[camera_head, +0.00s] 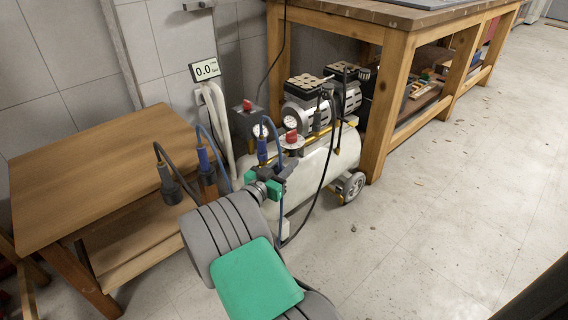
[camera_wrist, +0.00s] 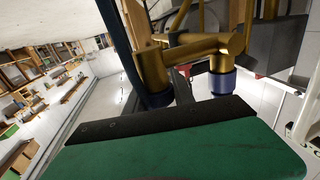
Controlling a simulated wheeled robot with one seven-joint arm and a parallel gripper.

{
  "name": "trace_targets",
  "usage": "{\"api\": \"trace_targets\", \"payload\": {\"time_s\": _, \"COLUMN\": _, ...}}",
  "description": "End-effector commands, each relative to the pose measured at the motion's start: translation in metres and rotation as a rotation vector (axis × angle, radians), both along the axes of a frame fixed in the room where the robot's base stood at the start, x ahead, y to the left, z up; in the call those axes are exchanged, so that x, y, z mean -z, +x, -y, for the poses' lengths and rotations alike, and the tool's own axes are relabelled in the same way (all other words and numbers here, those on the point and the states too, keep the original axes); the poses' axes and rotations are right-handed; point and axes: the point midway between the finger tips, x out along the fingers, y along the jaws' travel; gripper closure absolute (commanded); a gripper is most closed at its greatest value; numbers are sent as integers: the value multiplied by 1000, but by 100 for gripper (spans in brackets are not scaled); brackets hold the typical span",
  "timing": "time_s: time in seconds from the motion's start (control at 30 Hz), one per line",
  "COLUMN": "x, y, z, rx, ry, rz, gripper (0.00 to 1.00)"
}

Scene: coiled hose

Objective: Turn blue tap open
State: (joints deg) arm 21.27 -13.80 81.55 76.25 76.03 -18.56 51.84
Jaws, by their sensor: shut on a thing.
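My gripper (camera_head: 284,172) reaches out at the front of the compressor, with its dark fingers closed beside the brass fittings. In the wrist view its green body and black edge fill the lower part, and a dark finger (camera_wrist: 184,84) runs up toward the brass pipework. Brass pipework (camera_wrist: 190,47) there has two blue collars, a left one (camera_wrist: 157,98) and a right one (camera_wrist: 222,83). The blue tap is not clearly seen in either view. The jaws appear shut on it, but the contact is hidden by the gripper.
The white compressor tank (camera_head: 318,160) with red knobs and a wheel (camera_head: 353,186) stands behind my gripper. Blue and black hoses hang around it. A wooden table (camera_head: 95,165) stands left, a workbench (camera_head: 395,95) right. Floor at right is open.

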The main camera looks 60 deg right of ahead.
Motion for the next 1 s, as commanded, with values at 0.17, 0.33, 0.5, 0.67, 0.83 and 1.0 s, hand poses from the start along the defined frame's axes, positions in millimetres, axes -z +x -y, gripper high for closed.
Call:
{"api": "trace_targets", "payload": {"time_s": 0.17, "x": 3, "y": -2, "z": 0, "rx": 77, "ry": 4, "rz": -4, "gripper": 100}}
{"api": "trace_targets", "payload": {"time_s": 0.33, "x": 3, "y": -4, "z": 0, "rx": 117, "ry": 5, "rz": -4, "gripper": 100}}
{"api": "trace_targets", "payload": {"time_s": 0.5, "x": 3, "y": -5, "z": 0, "rx": 130, "ry": 5, "rz": -5, "gripper": 100}}
{"api": "trace_targets", "payload": {"time_s": 0.67, "x": 3, "y": -5, "z": 0, "rx": 130, "ry": 5, "rz": -5, "gripper": 100}}
{"api": "trace_targets", "payload": {"time_s": 0.83, "x": 3, "y": -5, "z": 0, "rx": 130, "ry": 5, "rz": -5, "gripper": 67}}
{"api": "trace_targets", "payload": {"time_s": 1.0, "x": 2, "y": -5, "z": 0, "rx": 130, "ry": 4, "rz": -4, "gripper": 61}}
